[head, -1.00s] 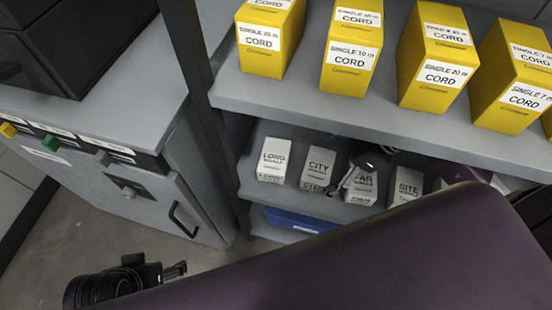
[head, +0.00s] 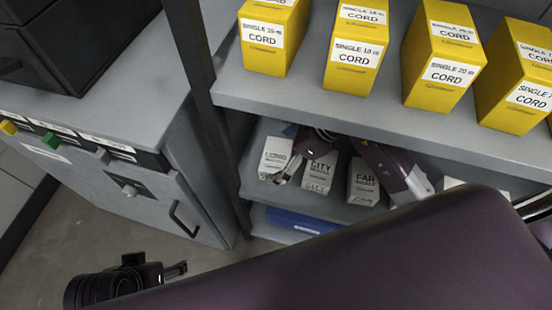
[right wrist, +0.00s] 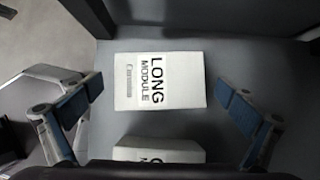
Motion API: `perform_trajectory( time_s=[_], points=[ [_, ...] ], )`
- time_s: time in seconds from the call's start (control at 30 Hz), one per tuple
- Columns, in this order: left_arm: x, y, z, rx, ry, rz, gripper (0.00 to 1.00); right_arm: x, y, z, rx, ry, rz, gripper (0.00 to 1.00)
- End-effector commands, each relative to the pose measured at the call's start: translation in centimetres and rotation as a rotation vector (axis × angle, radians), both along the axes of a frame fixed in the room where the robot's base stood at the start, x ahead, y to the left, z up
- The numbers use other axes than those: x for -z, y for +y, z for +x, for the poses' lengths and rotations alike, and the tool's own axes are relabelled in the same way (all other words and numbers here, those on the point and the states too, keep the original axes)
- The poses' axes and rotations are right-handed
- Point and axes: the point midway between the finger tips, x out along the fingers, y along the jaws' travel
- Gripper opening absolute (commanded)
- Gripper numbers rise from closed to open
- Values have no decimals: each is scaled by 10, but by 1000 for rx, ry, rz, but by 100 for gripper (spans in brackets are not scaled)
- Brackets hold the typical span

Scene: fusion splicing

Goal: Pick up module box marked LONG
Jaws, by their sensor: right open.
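The white module box marked LONG (head: 275,155) stands on the lower shelf at the left end of a row of white boxes. In the right wrist view the LONG box (right wrist: 160,80) is centred, its label facing the camera. My right gripper (head: 282,178) is at the LONG box in the head view and covers part of its lower front. In the right wrist view its two blue-padded fingers (right wrist: 163,105) are spread wide, one on each side of the box and apart from it. My left gripper (head: 176,269) is low at the left, away from the shelf; its jaw state is unclear.
The CITY box (head: 319,172) and FAR box (head: 363,182) stand to the right of the LONG box. Yellow cord boxes (head: 354,75) line the shelf above. A blue bin (head: 300,222) is below. A shelf post (head: 190,50) rises at the left.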

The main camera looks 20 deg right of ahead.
Motion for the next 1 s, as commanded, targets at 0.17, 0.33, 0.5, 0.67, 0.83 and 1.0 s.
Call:
perform_trajectory(
  time_s=[0.17, 0.33, 0.5, 0.67, 0.83, 1.0],
  points=[
    [5, 0, 0, 0, 1, 0, 65, 15, 7, 4, -1, 2, -1, 100],
    [5, 0, 0, 0, 1, 0, 65, 16, 7, 4, -1, 1, -2, 100],
    [5, 0, 0, 0, 1, 0, 65, 16, 7, 4, -1, 1, -2, 88],
    [5, 0, 0, 0, 1, 0, 65, 16, 7, 4, -1, 1, -2, 70],
    [5, 0, 0, 0, 1, 0, 65, 15, 7, 4, -1, 0, -1, 55],
    [5, 0, 0, 0, 1, 0, 65, 15, 7, 4, -1, 0, -1, 55]
  ],
)
